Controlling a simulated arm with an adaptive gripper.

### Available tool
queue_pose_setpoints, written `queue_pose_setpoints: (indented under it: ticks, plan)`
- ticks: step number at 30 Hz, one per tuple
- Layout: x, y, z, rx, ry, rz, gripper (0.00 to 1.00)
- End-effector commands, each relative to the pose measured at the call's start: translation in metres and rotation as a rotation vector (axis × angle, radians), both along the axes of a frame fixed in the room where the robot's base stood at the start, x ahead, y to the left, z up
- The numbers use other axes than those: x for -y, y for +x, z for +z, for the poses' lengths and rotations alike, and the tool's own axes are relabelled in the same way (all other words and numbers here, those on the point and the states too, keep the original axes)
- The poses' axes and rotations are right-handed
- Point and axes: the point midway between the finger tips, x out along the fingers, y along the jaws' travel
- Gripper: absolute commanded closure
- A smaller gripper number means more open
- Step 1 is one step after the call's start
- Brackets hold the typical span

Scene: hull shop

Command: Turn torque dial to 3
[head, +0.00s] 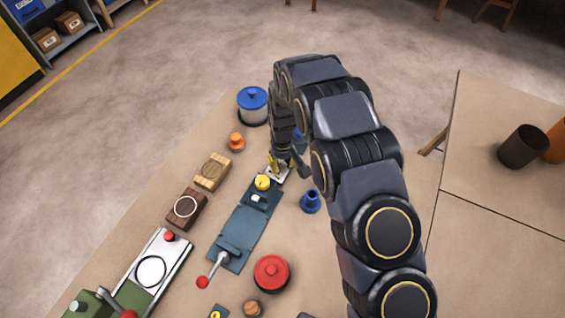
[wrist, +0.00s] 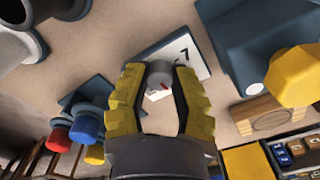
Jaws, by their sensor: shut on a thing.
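The torque dial is a small grey knob (wrist: 159,74) with a red mark, on a white plate (wrist: 181,52) with dark markings. In the wrist view my gripper (wrist: 160,80) has its two yellow fingers on either side of the knob, shut on it. One dark numeral shows at the plate's right part; the fingers hide much of the rest. I cannot tell which number the red mark points at. In the head view the white plate (head: 283,174) shows beneath my gripper (head: 279,160), and the knob is hidden there.
Close by is a blue-grey fixture (head: 243,228) with a yellow knob (head: 263,182) and a red-ended lever (head: 203,282). A blue piece (head: 311,201), an orange knob (head: 236,141), wooden blocks (head: 212,171), a blue-lidded jar (head: 253,104) and a red button (head: 271,272) stand around it.

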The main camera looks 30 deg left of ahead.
Motion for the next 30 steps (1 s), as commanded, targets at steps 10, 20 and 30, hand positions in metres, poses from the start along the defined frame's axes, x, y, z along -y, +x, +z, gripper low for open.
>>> queue_pose_setpoints:
  ticks: [10,20,30]
  plan:
    - [0.000,0.000,-0.001,0.001,0.001,0.001,0.52]
    - [0.000,0.000,0.000,0.001,0.001,0.001,0.46]
    - [0.000,0.000,0.030,0.001,0.000,0.001,0.46]
